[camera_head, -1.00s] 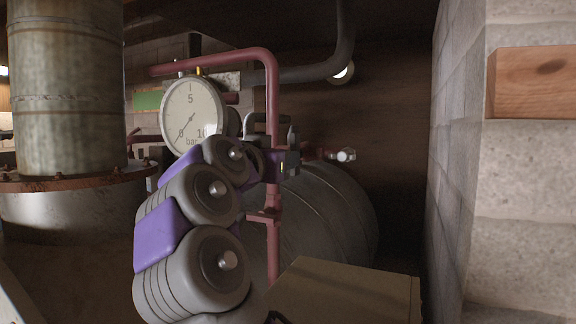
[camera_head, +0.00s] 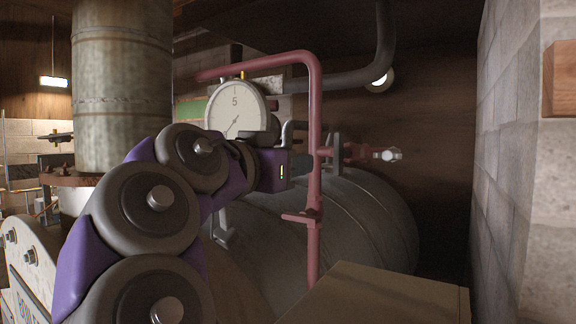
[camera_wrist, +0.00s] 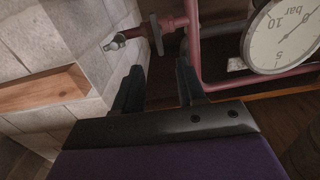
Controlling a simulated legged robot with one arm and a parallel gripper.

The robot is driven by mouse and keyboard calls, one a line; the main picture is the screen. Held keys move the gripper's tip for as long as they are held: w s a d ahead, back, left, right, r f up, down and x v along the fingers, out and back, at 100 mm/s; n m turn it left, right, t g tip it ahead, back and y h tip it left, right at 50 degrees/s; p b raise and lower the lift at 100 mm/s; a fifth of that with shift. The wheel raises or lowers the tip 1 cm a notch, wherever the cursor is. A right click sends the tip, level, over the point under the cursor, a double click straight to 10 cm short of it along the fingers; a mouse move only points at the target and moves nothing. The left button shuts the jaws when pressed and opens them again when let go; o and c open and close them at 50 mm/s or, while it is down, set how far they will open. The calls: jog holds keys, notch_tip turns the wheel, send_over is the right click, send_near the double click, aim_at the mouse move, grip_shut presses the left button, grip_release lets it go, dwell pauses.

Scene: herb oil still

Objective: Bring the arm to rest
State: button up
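My arm, with purple links and grey round joints, reaches from the lower left to the middle of the head view. My gripper (camera_wrist: 160,68) shows in the wrist view with its two dark fingers spread apart and nothing between them. In the head view its dark wrist end is near the red pipe (camera_head: 315,120), and its fingers are hard to make out there. The wrist view shows the pipe (camera_wrist: 193,40) and a small valve (camera_wrist: 130,37) beyond the fingertips. I cannot tell whether a finger touches anything.
A pressure gauge (camera_head: 236,108) stands behind my arm. A grey tank (camera_head: 365,215) lies beyond the pipe. A box (camera_head: 385,295) is at the front right. A block wall (camera_head: 508,150) closes the right side, with a wooden piece (camera_wrist: 45,95) on it. A metal column (camera_head: 122,90) stands left.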

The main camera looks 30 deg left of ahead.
jog(key=w+d+f+g+h, duration=0.3)
jog(key=w+d+f, duration=0.15)
jog(key=d, duration=0.55)
jog(key=w+d+f+g+h, duration=0.3)
jog(key=w+d, duration=0.2)
jog(key=d, duration=0.4)
jog(key=s+d+f+g, duration=0.2)
jog(key=d+f+g, duration=0.1)
jog(key=d+f, duration=0.55)
jog(key=s+d+f+g, duration=0.3)
jog(key=d+f, duration=0.4)
jog(key=d, duration=0.3)
jog(key=s+d+f+g+y, duration=0.2)
jog(key=s+d+f, duration=0.1)
jog(key=s+f, duration=0.45)
jog(key=s+d+f+g+y, duration=0.2)
jog(key=s+f+g, duration=0.1)
jog(key=s+f, duration=0.4)
jog(key=s+a+f+n+g+y, duration=0.1)
jog(key=s+a+f+g+y, duration=0.3)
jog(key=s+f, duration=1.05)
notch_tip(320, 180, down, 19)
jog(key=t+b, duration=0.1)
jog(key=b, duration=1.8)
jog(key=shift+s+a+b, duration=0.25)
jog(key=shift+b, duration=0.15)
